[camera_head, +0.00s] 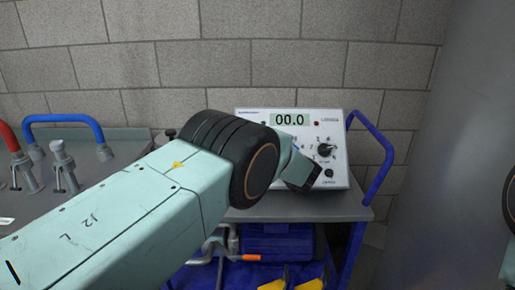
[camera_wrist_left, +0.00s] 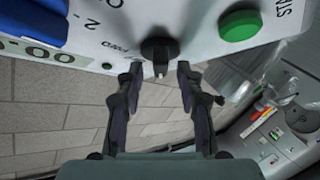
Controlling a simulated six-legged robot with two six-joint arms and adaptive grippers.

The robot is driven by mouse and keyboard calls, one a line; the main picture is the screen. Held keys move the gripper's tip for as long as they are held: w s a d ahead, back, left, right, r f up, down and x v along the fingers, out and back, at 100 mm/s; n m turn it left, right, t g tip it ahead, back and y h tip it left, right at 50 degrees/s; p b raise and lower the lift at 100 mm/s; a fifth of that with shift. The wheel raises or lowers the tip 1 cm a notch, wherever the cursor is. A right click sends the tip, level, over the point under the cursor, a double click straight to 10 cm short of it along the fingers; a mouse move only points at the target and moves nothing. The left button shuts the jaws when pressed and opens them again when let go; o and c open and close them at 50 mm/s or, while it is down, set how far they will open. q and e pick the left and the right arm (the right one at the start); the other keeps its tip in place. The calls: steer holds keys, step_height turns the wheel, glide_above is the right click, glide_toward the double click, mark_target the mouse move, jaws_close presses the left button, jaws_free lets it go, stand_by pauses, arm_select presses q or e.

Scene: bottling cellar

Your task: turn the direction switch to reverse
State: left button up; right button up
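The white control box (camera_head: 290,118) with a 00.0 display stands on the grey cart top. It fills the top of the left wrist view (camera_wrist_left: 200,32). There, a black switch knob (camera_wrist_left: 159,49) with a small label to its left sticks out from the panel; it appears to be the direction switch. My left gripper (camera_wrist_left: 160,70) is open, with one fingertip on each side of the knob and gaps to it. In the head view my left gripper (camera_head: 303,172) is at the box's lower front and hides part of the panel. My right gripper is not in view.
A green button (camera_wrist_left: 240,25) is on the panel, right of the knob in the wrist view. A black dial (camera_head: 325,149) is on the box's right half. A blue cart handle (camera_head: 378,150) rises at right. Capped fittings and a blue hose (camera_head: 65,118) are at left.

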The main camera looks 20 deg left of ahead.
arm_select(q)
step_height(320, 180, up, 10)
steer(key=shift+f, duration=0.15)
stand_by(0.4)
steer(key=shift+f, duration=0.1)
